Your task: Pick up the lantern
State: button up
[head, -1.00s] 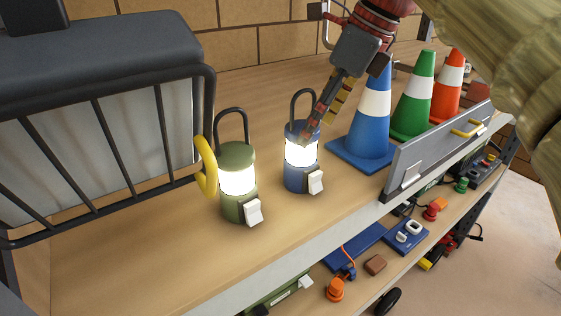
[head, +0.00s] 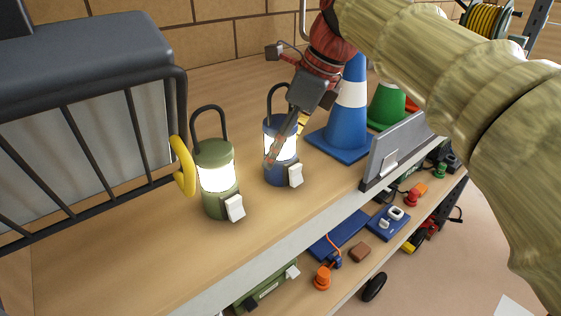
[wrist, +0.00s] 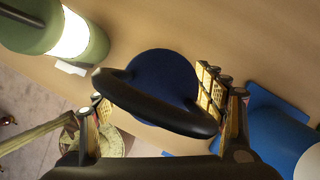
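Two lit lanterns stand upright on the wooden shelf. The blue lantern (head: 273,174) has a black loop handle and a white switch block. The green lantern (head: 216,204) stands to its left. My gripper (head: 286,141) is at the blue lantern, one finger crossing its front and the other partly hidden behind it. In the wrist view, the blue lantern's top (wrist: 160,75) and handle lie between the open fingers of my gripper (wrist: 155,103). The right finger pad is close to the lantern; I cannot tell if it touches. The green lantern (wrist: 40,30) is at upper left.
A black-framed heater-like unit (head: 95,120) with a yellow hook is at left. A lower shelf holds small items.

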jog(key=shift+c, duration=1.1)
jog(key=c, duration=1.5)
jog(key=shift+r, duration=0.1)
